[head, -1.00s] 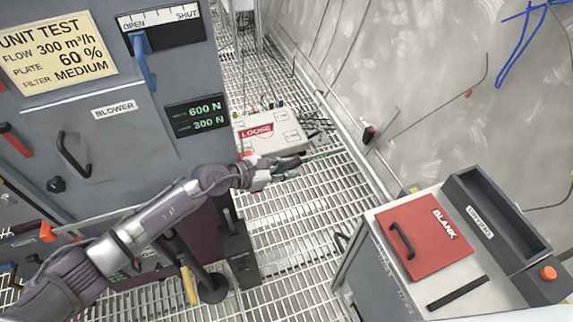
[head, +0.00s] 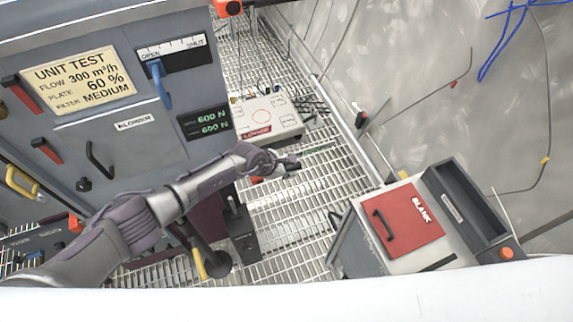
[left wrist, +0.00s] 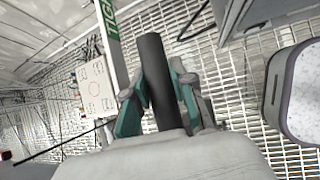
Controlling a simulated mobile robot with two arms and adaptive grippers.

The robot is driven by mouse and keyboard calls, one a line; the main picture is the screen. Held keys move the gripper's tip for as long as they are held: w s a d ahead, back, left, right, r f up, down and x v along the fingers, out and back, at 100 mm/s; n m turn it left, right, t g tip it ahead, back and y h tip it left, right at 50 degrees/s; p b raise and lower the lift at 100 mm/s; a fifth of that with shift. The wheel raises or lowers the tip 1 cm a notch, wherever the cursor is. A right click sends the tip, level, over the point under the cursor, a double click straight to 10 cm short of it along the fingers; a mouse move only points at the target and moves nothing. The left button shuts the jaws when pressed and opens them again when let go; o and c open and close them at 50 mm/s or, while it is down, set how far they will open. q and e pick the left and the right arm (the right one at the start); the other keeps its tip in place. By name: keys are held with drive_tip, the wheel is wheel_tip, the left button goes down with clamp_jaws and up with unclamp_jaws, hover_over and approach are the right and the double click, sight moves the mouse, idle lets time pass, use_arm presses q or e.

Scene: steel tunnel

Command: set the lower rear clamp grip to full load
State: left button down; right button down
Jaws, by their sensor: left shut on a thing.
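My left gripper (head: 282,166) reaches out past the cabinet's right side, over the grating. In the left wrist view, my left gripper (left wrist: 160,95) has its green fingers shut around a dark upright cylindrical grip (left wrist: 155,60). A pale strip with a green label (left wrist: 107,25), its lettering only partly readable, runs beside the grip. In the head view the grip is largely hidden by the gripper. A red label reading LOOSE (head: 257,133) shows by the white box's front edge. The readout (head: 204,122) on the cabinet shows 600 N on both lines. My right gripper is out of view.
The grey cabinet (head: 100,120) with its blue OPEN/SHUT lever (head: 160,84) stands left. The white box (head: 270,112) with cables sits on the grating behind the gripper. A cart with a red BLANK plate (head: 408,222) stands right. Open grating (head: 285,235) lies between.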

use_arm(q)
drive_tip(key=shift+s+a+f, duration=0.25)
drive_tip(key=shift+s+f, duration=0.05)
drive_tip(key=shift+f, duration=0.25)
drive_tip(key=shift+s+f, duration=0.1)
drive_tip(key=shift+f, duration=0.05)
drive_tip(key=c, duration=1.3)
unclamp_jaws()
drive_tip(key=o, duration=0.4)
drive_tip(key=shift+w+d, duration=0.1)
drive_tip(key=shift+w, duration=0.2)
drive_tip(key=shift+c, duration=0.2)
drive_tip(key=shift+d+r, duration=0.1)
drive_tip(key=shift+r, duration=0.15)
drive_tip(key=shift+w, duration=0.1)
